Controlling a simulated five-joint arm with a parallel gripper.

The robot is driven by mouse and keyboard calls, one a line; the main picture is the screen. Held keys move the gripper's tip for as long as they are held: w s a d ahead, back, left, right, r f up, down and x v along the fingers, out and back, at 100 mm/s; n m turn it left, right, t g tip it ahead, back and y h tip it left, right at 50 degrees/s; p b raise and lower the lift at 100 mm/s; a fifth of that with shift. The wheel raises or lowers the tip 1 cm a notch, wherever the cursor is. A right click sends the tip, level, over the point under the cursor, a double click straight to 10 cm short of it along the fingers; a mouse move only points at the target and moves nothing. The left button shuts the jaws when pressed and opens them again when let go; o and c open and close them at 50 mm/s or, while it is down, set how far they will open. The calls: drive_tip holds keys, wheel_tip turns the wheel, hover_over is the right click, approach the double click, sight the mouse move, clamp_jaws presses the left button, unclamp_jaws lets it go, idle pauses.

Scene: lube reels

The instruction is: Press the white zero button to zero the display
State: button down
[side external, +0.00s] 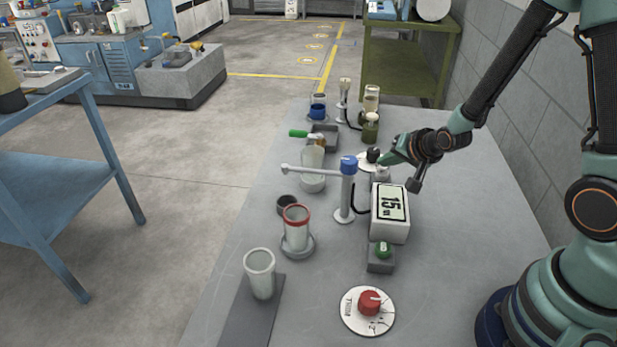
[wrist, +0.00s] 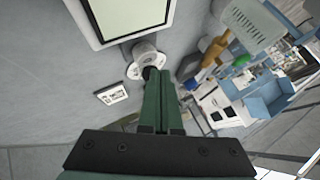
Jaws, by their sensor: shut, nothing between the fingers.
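The display box (side external: 390,212) stands on the bench and reads 15 in the side view. Its pale screen (wrist: 125,14) also shows at the top of the wrist view. A short white round button (wrist: 144,52) on a pale round base sits beside the box in the wrist view. My gripper (wrist: 152,74) is shut and empty, its tips right at the button's near side. I cannot tell whether they touch. In the side view my gripper (side external: 376,157) is just behind the box, over a white disc (side external: 364,166), and hides part of what is there.
A post with a blue cap (side external: 348,165) and side arm stands left of the box. In front are a green button (side external: 383,249) and a red knob (side external: 369,301) on a white dial. Cups, including a red-rimmed one (side external: 297,229), stand to the left.

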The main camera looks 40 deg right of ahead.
sight(384, 175)
drive_tip(key=shift+f, duration=0.1)
idle(0.6)
drive_tip(key=shift+f, duration=0.35)
drive_tip(key=shift+f, duration=0.5)
idle(0.6)
drive_tip(key=shift+r, duration=0.95)
drive_tip(key=shift+r, duration=2.5)
